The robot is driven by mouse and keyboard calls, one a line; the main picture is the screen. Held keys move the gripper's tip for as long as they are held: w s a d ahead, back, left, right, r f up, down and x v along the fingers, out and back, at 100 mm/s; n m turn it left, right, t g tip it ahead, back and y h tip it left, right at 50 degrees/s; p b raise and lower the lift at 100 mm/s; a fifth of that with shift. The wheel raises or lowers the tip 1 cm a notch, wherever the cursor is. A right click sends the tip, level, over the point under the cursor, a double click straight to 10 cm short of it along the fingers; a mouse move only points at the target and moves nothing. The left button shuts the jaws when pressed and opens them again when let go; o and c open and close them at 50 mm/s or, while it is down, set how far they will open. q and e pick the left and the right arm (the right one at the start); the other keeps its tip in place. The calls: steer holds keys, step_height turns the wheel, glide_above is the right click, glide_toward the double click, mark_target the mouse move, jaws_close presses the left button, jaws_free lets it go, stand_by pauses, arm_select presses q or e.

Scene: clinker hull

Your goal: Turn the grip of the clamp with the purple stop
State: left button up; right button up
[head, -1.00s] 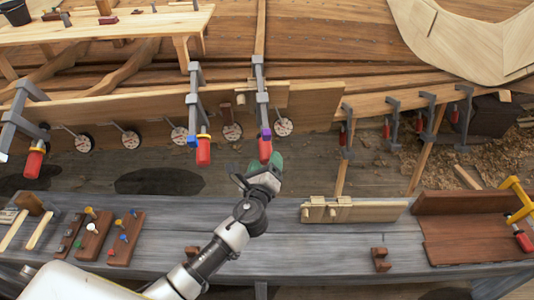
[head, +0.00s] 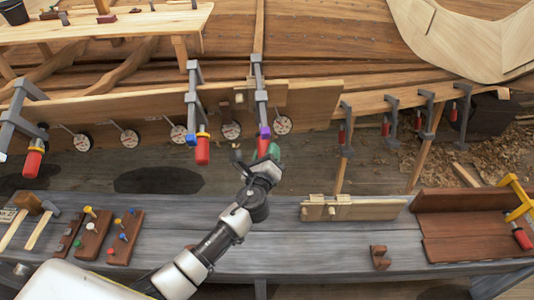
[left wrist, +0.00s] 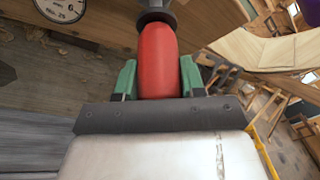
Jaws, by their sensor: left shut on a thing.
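The clamp with the purple stop (head: 265,132) hangs upright from the hull plank, its grey bar (head: 258,85) above the stop. Its red grip (head: 262,146) is below the stop, partly hidden by my left gripper (head: 266,157). My left gripper reaches up from below and is shut on the grip. In the left wrist view, the red grip (left wrist: 158,50) stands between the two green fingertips (left wrist: 158,78), with a dark collar at its top. My right gripper is in neither view.
A clamp with a blue stop (head: 191,138) and red grip hangs close by on the left. Round dials (head: 282,125) line the plank. The grey workbench (head: 290,240) below carries wooden blocks, mallets and pegs. Several more clamps (head: 427,115) hang to the right.

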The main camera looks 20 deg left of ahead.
arm_select(q)
steer(key=shift+r+m+g+y+p, duration=0.2)
steer(key=shift+m+g+y+p, duration=0.15)
steer(key=shift+p, duration=0.6)
steer(key=m+g+y+p, duration=0.1)
steer(key=y+p, duration=0.1)
steer(key=p, duration=0.1)
steer(key=shift+a+m+p, duration=0.1)
steer(key=shift+m+p, duration=0.15)
steer(key=shift+p, duration=0.05)
steer(key=shift+a+f+m+g+y+p, duration=0.15)
steer(key=shift+m+g+y+p, duration=0.2)
steer(key=shift+m+y+p, duration=0.6)
steer(key=shift+s+f+y+p, duration=0.15)
steer(key=shift+y+p, duration=0.15)
steer(key=shift+p, duration=0.3)
steer(key=shift+m, duration=0.25)
steer(key=o, duration=0.9)
steer(key=v, duration=1)
steer(key=shift+s+d, duration=0.2)
steer(key=shift+s, duration=0.1)
